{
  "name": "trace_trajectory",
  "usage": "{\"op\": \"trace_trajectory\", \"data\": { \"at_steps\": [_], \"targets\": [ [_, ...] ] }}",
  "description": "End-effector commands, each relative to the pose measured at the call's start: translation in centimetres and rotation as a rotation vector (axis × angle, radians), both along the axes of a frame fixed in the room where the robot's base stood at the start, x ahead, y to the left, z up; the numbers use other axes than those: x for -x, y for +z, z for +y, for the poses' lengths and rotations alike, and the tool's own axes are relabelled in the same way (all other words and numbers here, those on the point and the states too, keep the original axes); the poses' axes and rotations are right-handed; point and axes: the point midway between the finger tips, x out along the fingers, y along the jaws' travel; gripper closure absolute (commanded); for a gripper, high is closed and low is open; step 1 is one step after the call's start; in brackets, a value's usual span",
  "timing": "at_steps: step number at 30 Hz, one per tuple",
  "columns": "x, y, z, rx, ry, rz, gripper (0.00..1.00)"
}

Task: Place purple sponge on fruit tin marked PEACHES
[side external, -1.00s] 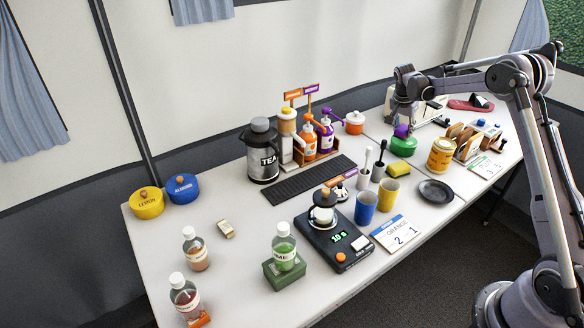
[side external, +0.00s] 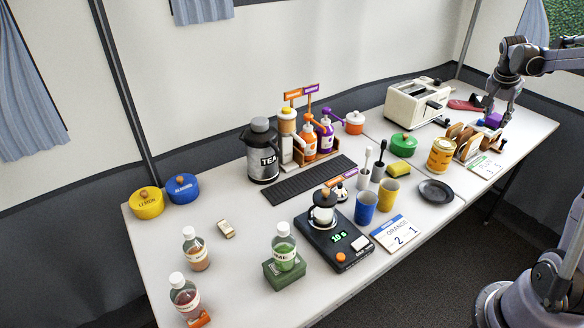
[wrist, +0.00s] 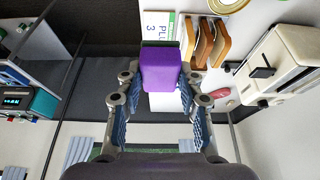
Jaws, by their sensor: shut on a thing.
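The purple sponge (side external: 493,119) is a block held between the fingers of my gripper (side external: 499,113), near the right end of the table. In the wrist view the sponge (wrist: 161,70) sits between both fingertips of my gripper (wrist: 160,84). A yellow tin (side external: 441,156) stands upright to the left of my gripper, left of the toast rack. Its label is too small to read here. Part of a round gold rim (wrist: 228,4) shows at the top edge of the wrist view.
A wooden rack with toast-like slices (side external: 468,140) stands beside the held sponge. A white toaster (side external: 416,102), green pot (side external: 403,145), yellow sponge (side external: 402,172) and black plate (side external: 436,191) are left of it. A card (side external: 484,166) lies at the front edge.

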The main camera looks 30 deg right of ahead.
Motion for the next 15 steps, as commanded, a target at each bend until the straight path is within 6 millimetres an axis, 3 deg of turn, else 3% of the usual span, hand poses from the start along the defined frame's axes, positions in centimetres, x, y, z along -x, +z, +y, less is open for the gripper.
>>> {"op": "trace_trajectory", "data": {
  "at_steps": [5,15],
  "targets": [
    [-1.4,-1.0,0.4,0.000,-0.001,0.000,0.85],
    [-7.9,-5.0,2.2,0.000,0.000,0.000,0.85]
  ]
}}
